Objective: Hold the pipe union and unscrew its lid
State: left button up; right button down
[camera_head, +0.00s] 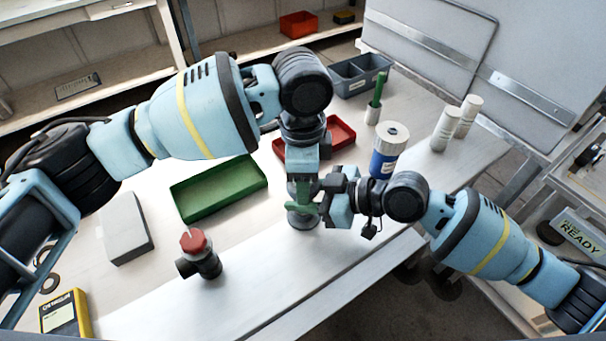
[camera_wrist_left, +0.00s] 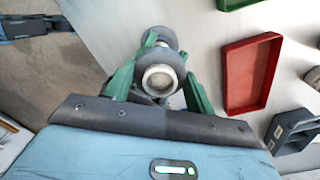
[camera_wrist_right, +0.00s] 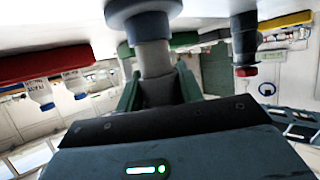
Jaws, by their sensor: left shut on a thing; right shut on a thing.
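The pipe union (camera_head: 303,219) stands near the front of the white table, its round grey base showing below my grippers. My left gripper (camera_head: 303,188) comes down from above, its green fingers shut on the upper part. In the left wrist view a pale round pipe end of the union (camera_wrist_left: 160,79) sits between the fingers. My right gripper (camera_head: 322,204) reaches in from the right, shut on the union's body. In the right wrist view, upside down, the union's grey neck (camera_wrist_right: 154,58) lies between the fingers. The fingers hide most of the lid; its looseness cannot be told.
A valve with a red cap (camera_head: 196,243) stands left of the union. A green tray (camera_head: 219,188) and a red tray (camera_head: 340,133) lie behind. A blue-and-white bottle (camera_head: 386,155) stands close behind my right wrist.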

pick_arm(q)
jog(key=o, duration=1.1)
jog(key=shift+r, duration=0.1)
jog(key=shift+r, duration=2.15)
jog(key=c, duration=0.3)
notch_tip(320, 180, up, 2)
jog(key=m, duration=0.6)
jog(key=shift+r, duration=0.1)
jog(key=m, duration=0.1)
jog(key=r+m, duration=0.1)
jog(key=m, duration=0.3)
jog(key=shift+r, duration=0.25)
jog(key=shift+f, duration=4)
